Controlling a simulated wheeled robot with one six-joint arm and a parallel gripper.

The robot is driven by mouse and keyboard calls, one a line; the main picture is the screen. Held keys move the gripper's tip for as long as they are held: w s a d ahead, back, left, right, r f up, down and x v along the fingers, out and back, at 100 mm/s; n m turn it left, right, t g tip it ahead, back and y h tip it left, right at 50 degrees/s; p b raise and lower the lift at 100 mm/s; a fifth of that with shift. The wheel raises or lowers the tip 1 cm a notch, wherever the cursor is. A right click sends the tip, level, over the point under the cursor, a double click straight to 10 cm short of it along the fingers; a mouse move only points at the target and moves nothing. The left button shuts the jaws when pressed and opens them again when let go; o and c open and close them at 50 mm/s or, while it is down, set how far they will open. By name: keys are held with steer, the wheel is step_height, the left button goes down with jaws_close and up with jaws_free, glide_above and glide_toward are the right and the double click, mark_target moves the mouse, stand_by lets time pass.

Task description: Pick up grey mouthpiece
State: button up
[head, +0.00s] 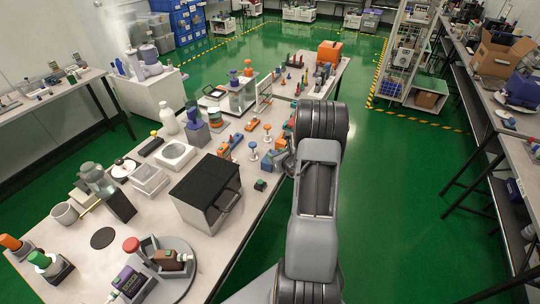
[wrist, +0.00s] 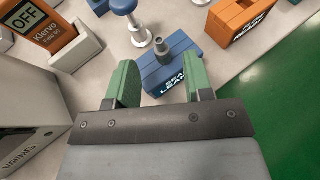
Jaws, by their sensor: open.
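A small grey piece with a tapered tip, which looks like the grey mouthpiece (wrist: 163,48), is at the blue block (wrist: 179,73) with white lettering in the wrist view. I cannot tell whether it rests on the block or is fixed in it. My gripper (wrist: 163,78) is open, its two green-padded fingers apart with the blue block between and beyond them. The grey piece lies ahead of the fingertips, roughly centred between them, and nothing is held. In the head view my arm hides most of this spot.
A blue-topped post (wrist: 124,8) stands just behind left of the grey piece. The table edge and green floor (wrist: 285,95) are at the right.

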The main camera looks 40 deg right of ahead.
mark_target(271, 152)
steer(key=shift+p+x, duration=0.4)
steer(key=shift+x, duration=1.85)
steer(key=shift+d, duration=0.15)
steer(key=shift+c, duration=0.2)
jaws_close()
